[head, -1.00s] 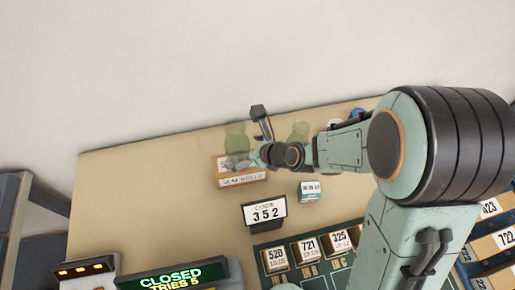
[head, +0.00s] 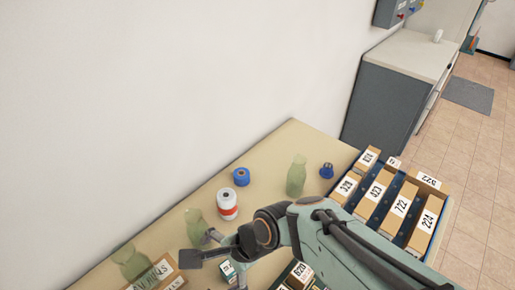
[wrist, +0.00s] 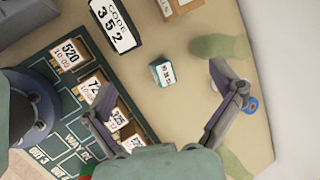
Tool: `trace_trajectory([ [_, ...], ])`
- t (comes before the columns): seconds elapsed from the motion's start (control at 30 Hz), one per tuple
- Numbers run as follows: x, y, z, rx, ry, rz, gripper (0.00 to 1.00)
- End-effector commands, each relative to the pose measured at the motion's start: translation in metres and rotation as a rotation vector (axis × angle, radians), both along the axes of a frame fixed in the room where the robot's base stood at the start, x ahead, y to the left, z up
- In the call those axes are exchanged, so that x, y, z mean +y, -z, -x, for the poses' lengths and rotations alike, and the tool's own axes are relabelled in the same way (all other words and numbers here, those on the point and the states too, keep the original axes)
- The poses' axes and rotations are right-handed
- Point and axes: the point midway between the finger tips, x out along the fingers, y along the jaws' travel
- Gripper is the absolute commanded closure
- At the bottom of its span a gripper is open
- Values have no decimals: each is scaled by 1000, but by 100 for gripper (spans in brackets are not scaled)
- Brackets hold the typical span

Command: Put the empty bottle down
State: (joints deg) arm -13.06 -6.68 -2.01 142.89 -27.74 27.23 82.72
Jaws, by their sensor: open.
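Three translucent green bottles stand upright on the table in the head view: one at the right (head: 297,176), one near my gripper (head: 195,226), and one at the left (head: 132,263) by a labelled box. The frames do not show which is meant by the empty bottle. My gripper (head: 205,249) is open and empty over the table, close to the middle bottle. In the wrist view, my gripper (wrist: 159,78) has its fingers spread wide. A green bottle (wrist: 220,46) is just beyond the right finger, and another (wrist: 236,166) is partly visible below it.
A small teal-and-white box (wrist: 163,74) shows between the fingers. A white-and-red roll (head: 227,204), a blue roll (head: 241,177) and a blue knob-like object (head: 327,170) stand on the table (head: 268,160). A parcel crate (head: 442,213) is at the right. A code sign (wrist: 114,25) stands nearby.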

Motion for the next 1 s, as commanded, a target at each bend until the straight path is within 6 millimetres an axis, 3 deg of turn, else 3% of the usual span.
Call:
trace_trajectory([
  [0.1, -55, -12, 20, -135, -343, 216, 8],
  [0.2, -92, -20, 43, -168, -612, 344, 8],
  [0.33, -121, -28, 71, -166, -868, 417, 8],
  [0.53, -135, -32, 91, -152, -1033, 432, 8],
  [0.83, -135, -33, 91, -153, -1043, 431, 8],
  [0.9, -135, -32, 91, -153, -1043, 431, 0],
  [1.0, -135, -32, 91, -153, -1043, 431, 0],
])
